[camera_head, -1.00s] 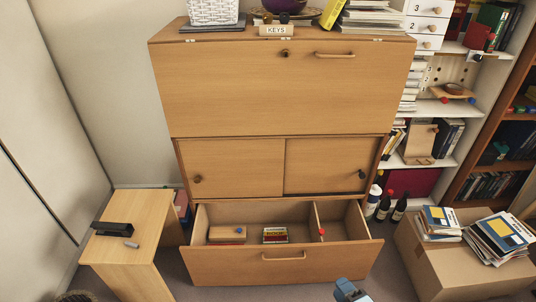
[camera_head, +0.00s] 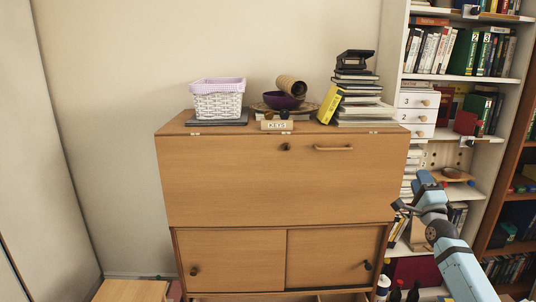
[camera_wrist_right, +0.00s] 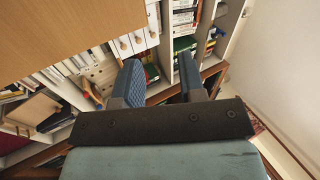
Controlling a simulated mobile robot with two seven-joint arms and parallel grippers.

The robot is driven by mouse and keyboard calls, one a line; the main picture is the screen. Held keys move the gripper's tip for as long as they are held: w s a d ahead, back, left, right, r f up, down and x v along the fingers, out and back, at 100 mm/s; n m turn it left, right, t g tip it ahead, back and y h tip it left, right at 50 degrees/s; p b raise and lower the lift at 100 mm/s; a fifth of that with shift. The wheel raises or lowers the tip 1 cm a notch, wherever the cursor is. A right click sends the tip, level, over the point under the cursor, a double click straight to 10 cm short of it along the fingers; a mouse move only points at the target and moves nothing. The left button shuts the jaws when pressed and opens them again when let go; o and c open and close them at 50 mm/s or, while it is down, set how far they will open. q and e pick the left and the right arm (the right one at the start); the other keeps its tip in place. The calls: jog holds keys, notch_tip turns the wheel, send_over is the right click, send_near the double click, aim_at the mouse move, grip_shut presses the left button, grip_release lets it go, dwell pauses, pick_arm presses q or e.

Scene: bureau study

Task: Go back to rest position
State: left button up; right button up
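My right gripper (camera_head: 403,207) is raised in front of the right edge of the wooden bureau (camera_head: 275,180) and the white shelves, its arm coming in from the lower right. In the right wrist view the two blue fingers (camera_wrist_right: 160,78) stand apart with nothing between them. My left gripper is not in view. The bureau's fold-down front is shut, and its two sliding doors (camera_head: 235,258) below look shut. Only the top of the bottom drawer area (camera_head: 335,297) shows at the lower edge; the rest is cut off.
On the bureau top stand a white basket (camera_head: 218,104), a purple bowl (camera_head: 283,101), a KEYS sign (camera_head: 277,125) and stacked books (camera_head: 362,112). White shelves (camera_head: 468,150) full of books stand close to the right gripper. A small wooden table (camera_head: 130,291) is at lower left.

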notch_tip(320, 180, down, 11)
jog(key=w+d+n+g+h, duration=0.1)
jog(key=n+g, duration=0.7)
jog(key=n, duration=1.2)
jog(key=s+a+f+n+g+y+b, duration=0.1)
jog(key=s+a+f+y+b, duration=0.15)
jog(key=s+a+f, duration=0.75)
jog(key=s+a+f+n+g+y+b, duration=0.1)
jog(key=s+a+f+b, duration=0.2)
jog(key=s+a+f, duration=0.7)
jog(key=s+a+f+m+g+y+b, duration=0.1)
jog(key=s+a+f+b, duration=0.2)
jog(key=s, duration=1)
jog(key=s+a+f+y+b, duration=0.25)
jog(key=s+a, duration=0.25)
jog(key=s, duration=0.8)
pick_arm(q)
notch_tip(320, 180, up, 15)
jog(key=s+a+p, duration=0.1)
jog(key=p, duration=3)
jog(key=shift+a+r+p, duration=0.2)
jog(key=shift+p, duration=0.15)
pick_arm(e)
jog(key=s+d+r+h, duration=0.1)
jog(key=r, duration=0.7)
jog(key=s+d+r+g+h, duration=0.1)
jog(key=s+d+r, duration=0.1)
jog(key=r, duration=0.6)
jog(key=shift+r+g, duration=0.25)
jog(key=shift+g, duration=0.05)
